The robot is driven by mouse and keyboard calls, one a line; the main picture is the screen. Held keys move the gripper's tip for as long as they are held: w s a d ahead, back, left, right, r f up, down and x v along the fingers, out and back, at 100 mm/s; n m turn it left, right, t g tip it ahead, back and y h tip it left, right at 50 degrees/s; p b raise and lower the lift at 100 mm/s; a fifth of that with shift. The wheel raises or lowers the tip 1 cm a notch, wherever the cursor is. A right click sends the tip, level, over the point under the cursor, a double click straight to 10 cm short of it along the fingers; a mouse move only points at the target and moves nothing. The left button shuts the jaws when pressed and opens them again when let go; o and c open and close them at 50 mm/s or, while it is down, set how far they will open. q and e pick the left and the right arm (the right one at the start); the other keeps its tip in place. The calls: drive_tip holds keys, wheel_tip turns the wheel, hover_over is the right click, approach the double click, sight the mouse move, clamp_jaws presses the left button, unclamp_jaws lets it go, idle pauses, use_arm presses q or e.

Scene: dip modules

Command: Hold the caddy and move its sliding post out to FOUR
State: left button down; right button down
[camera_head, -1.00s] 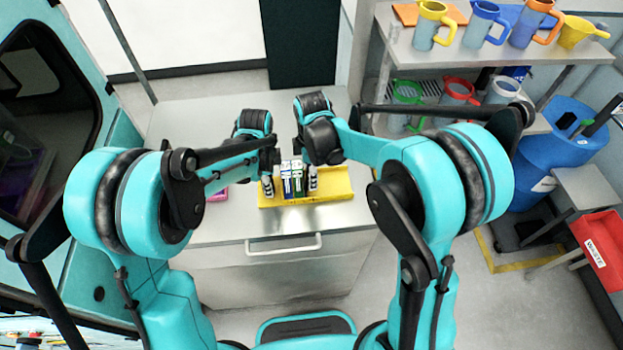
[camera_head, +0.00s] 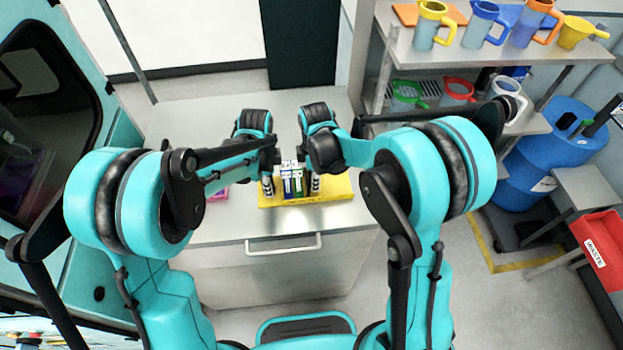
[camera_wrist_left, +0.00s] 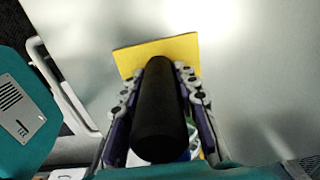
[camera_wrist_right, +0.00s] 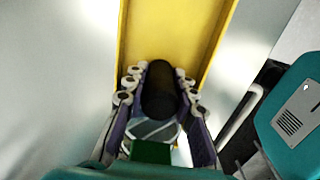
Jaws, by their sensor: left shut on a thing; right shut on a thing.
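The caddy is a shallow yellow tray (camera_head: 335,187) on the bench, also seen in the left wrist view (camera_wrist_left: 185,50) and the right wrist view (camera_wrist_right: 170,35). My left gripper (camera_head: 267,187) is shut on a black upright post (camera_wrist_left: 160,110) at the tray's left part. My right gripper (camera_head: 315,186) is shut on another black post (camera_wrist_right: 158,90); more yellow tray stretches beyond it. Which post slides is not clear. A blue-and-white block (camera_head: 287,182) and a green-and-white block (camera_head: 297,182) stand between the grippers. No FOUR marking is legible, and the post bases are hidden.
A pink item (camera_head: 217,194) lies left of the tray. The metal bench (camera_head: 200,120) is otherwise largely clear. A drawer handle (camera_head: 284,244) runs along its front. Shelves with coloured jugs (camera_head: 430,25) and a blue barrel (camera_head: 545,150) stand to the right.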

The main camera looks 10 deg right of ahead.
sight(328, 185)
drive_tip(key=d, duration=0.4)
drive_tip(key=shift+d, duration=0.15)
drive_tip(key=c, duration=1.2)
unclamp_jaws()
wheel_tip(328, 185, up, 12)
